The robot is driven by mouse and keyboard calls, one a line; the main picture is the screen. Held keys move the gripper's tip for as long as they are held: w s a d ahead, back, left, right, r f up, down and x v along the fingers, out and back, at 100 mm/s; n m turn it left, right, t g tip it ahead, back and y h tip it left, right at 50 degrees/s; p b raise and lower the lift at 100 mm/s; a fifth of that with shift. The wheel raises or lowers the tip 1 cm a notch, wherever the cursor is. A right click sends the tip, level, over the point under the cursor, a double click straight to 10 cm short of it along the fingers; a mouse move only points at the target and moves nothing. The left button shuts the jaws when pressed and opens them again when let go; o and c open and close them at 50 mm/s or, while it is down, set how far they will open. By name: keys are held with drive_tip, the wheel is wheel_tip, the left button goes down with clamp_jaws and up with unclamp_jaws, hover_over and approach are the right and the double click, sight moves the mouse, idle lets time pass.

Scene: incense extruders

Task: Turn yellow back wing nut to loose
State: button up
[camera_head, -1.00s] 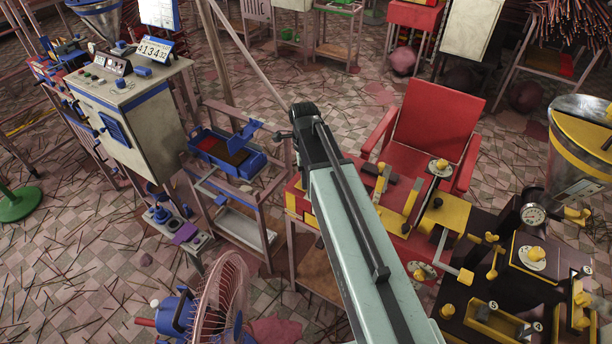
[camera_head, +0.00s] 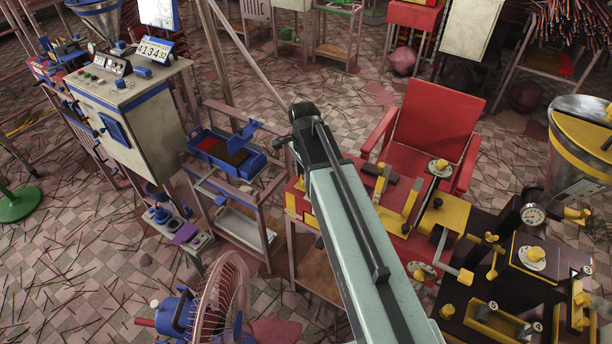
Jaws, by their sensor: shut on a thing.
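Several yellow knobs and wing-nut-like parts show on the yellow and black machine at the right: a yellow knob on a round white plate (camera_head: 533,254), a yellow piece by the gauge (camera_head: 575,213), a yellow upright piece (camera_head: 491,262) and a yellow knob on a plate at the back (camera_head: 440,165). I cannot tell which is the back wing nut. My pale green arm crosses the middle of the view, and its dark joint is at the upper end. My gripper is not visible. The arm covers part of the bench behind it.
A red chair (camera_head: 435,130) stands behind the yellow machine. A round gauge (camera_head: 535,216) and a metal hopper (camera_head: 580,150) are at the right. A fan (camera_head: 222,300) is at the lower left. Blue equipment (camera_head: 228,150) is left of my arm. Thin sticks litter the tiled floor.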

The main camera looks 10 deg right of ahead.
drive_tip(key=shift+a, duration=0.1)
drive_tip(key=o, duration=1.4)
wheel_tip(320, 180, up, 8)
drive_tip(key=p, duration=0.8)
drive_tip(key=shift+f, duration=0.1)
